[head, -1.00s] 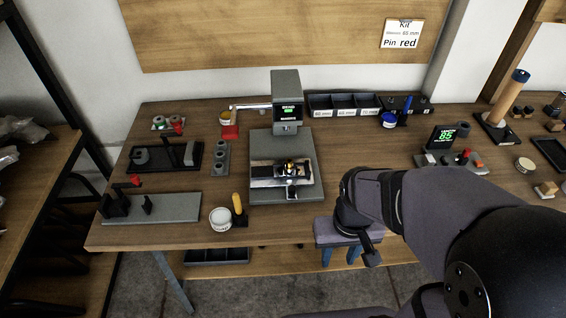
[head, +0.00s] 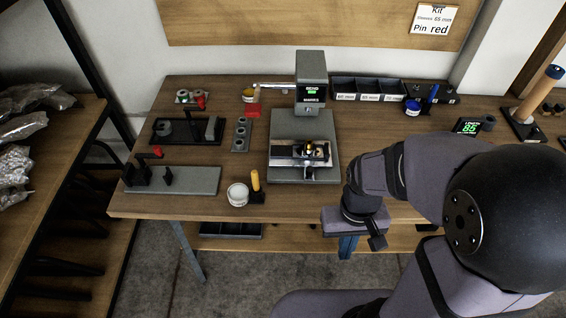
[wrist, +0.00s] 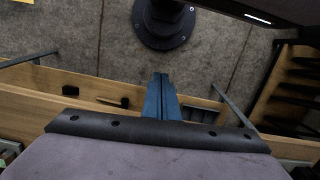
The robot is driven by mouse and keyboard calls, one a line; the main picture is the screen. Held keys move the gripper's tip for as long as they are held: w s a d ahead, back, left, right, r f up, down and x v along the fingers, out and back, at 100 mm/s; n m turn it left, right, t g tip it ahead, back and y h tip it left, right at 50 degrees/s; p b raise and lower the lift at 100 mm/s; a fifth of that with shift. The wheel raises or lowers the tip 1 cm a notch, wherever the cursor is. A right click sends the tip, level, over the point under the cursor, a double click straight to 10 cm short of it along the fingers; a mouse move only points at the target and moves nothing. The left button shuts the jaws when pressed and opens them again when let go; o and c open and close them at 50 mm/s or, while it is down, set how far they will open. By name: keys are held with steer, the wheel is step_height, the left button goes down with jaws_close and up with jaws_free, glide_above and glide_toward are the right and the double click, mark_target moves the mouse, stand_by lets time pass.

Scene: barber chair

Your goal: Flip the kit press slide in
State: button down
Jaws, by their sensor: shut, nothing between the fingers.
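The press (head: 311,80) is a grey upright with a green-lit display above a grey base plate (head: 326,125). Its silver slide (head: 284,153) sits at the front of the base, forward of the press head. A dark holder with a gold-coloured part (head: 309,147) is on the slide. A small handle (head: 308,172) shows at the slide's front. My gripper (head: 347,247) is beyond the bench's front edge, right of and in front of the press, apart from it. Its blue fingers (wrist: 160,95) are together and empty in the wrist view, pointing down past the bench.
A white round tub (head: 238,195) and a yellow-handled tool (head: 256,182) stand left of the press. Black labelled bins (head: 368,90) are behind on the right. Grey and black fixtures (head: 190,180) fill the bench's left side. A shelf (head: 60,150) with bags is far left.

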steer(key=w+d+f+n+t+h, duration=0.1)
steer(key=w+f+n+t, duration=0.25)
steer(key=w+n, duration=0.75)
steer(key=w+a+r+n+t+y, duration=0.2)
steer(key=w+a+y, duration=0.1)
steer(key=a, duration=0.3)
steer(key=w+a+r+n+t+y, duration=0.1)
steer(key=w+a+r+n+y, duration=0.1)
steer(key=w+a, duration=0.3)
steer(key=shift+a+r+n+t+y+p, duration=0.45)
steer(key=shift+a+r, duration=0.2)
steer(key=shift+a, duration=0.3)
steer(key=b+x, duration=0.4)
steer(key=x, duration=0.5)
steer(key=shift+s+f, duration=0.1)
steer(key=shift+f, duration=0.25)
steer(key=w+p, duration=0.1)
steer(key=w, duration=0.1)
steer(key=shift+w+a+p, duration=0.15)
steer(key=shift+w+p, duration=0.15)
steer(key=shift+w, duration=0.1)
steer(key=shift+w+f+p, duration=0.1)
steer(key=shift+w+p, duration=0.25)
steer(key=shift+w, duration=0.45)
